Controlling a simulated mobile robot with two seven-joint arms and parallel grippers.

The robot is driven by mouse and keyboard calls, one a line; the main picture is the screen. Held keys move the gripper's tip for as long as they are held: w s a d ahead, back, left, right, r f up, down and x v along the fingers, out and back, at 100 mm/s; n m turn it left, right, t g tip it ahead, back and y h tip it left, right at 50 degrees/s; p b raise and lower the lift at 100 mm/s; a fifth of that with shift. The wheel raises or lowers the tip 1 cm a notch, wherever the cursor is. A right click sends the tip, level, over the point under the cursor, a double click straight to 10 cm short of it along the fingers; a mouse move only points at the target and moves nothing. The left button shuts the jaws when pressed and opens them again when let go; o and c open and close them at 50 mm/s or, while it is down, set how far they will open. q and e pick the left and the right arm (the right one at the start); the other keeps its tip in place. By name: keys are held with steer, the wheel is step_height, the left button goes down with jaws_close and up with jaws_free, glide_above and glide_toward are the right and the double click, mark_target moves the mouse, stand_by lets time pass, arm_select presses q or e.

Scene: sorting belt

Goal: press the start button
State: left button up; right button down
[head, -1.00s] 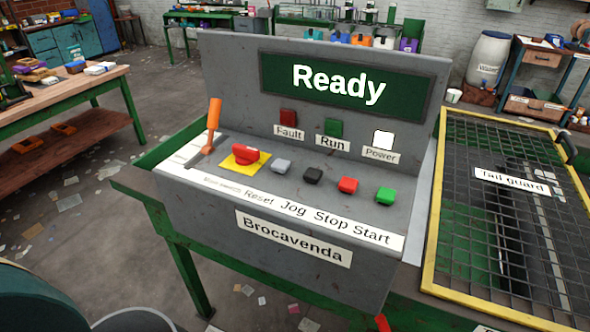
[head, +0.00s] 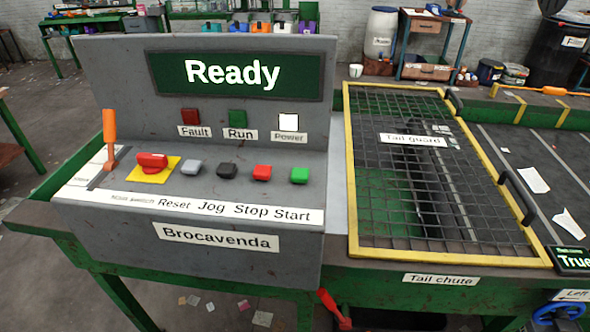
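The green start button (head: 299,175) is at the right end of the button row on the grey control panel (head: 210,258), above the word Start. To its left are the red stop button (head: 262,173), the black jog button (head: 227,170) and the grey reset button (head: 192,166). The display (head: 235,76) reads Ready. The white Power lamp (head: 288,122) looks lit; the red Fault lamp (head: 190,117) and green Run lamp (head: 237,118) look dark. Neither of my grippers is in view.
An orange-handled lever (head: 109,127) and a red switch on a yellow plate (head: 153,164) sit left of the buttons. A yellow-framed mesh tail guard (head: 351,190) lies right of the panel. A red handle (head: 333,309) sticks out below. The space before the panel is clear.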

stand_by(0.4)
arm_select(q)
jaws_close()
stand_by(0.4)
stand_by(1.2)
